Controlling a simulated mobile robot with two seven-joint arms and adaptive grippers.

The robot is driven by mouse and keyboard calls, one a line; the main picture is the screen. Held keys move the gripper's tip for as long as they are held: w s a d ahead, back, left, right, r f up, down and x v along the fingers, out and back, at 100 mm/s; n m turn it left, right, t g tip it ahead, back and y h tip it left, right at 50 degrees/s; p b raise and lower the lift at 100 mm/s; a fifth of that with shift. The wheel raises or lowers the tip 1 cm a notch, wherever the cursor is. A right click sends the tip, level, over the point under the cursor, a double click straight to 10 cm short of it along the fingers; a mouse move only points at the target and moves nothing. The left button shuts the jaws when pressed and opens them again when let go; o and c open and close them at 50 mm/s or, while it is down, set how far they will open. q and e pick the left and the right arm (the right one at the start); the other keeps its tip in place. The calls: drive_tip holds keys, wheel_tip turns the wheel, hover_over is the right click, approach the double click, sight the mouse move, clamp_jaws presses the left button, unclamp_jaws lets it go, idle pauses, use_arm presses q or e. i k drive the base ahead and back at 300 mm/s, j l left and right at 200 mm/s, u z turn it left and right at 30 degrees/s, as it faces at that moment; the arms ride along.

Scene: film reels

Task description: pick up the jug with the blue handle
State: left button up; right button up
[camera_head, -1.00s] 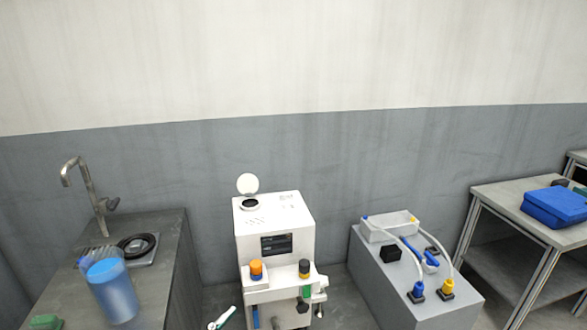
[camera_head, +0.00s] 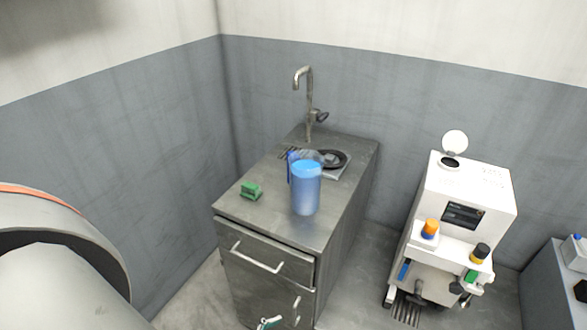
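The jug (camera_head: 305,190) is translucent blue with a lighter blue top. It stands upright on the grey sink counter (camera_head: 336,213), right of the counter's middle. Its blue handle (camera_head: 291,166) shows at the jug's left, on the far side, partly hidden by the body. A large grey rounded part at the left edge is my own arm, well apart from the jug.
A green sponge (camera_head: 250,190) lies left of the jug. A sink with a dark ring (camera_head: 332,159) and a tap (camera_head: 308,95) are behind. A white machine (camera_head: 462,205) stands right. A small white-green thing (camera_head: 268,323), unclear, shows at the bottom edge.

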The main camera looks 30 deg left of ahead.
sight(305, 167)
drive_tip(key=u, duration=0.95)
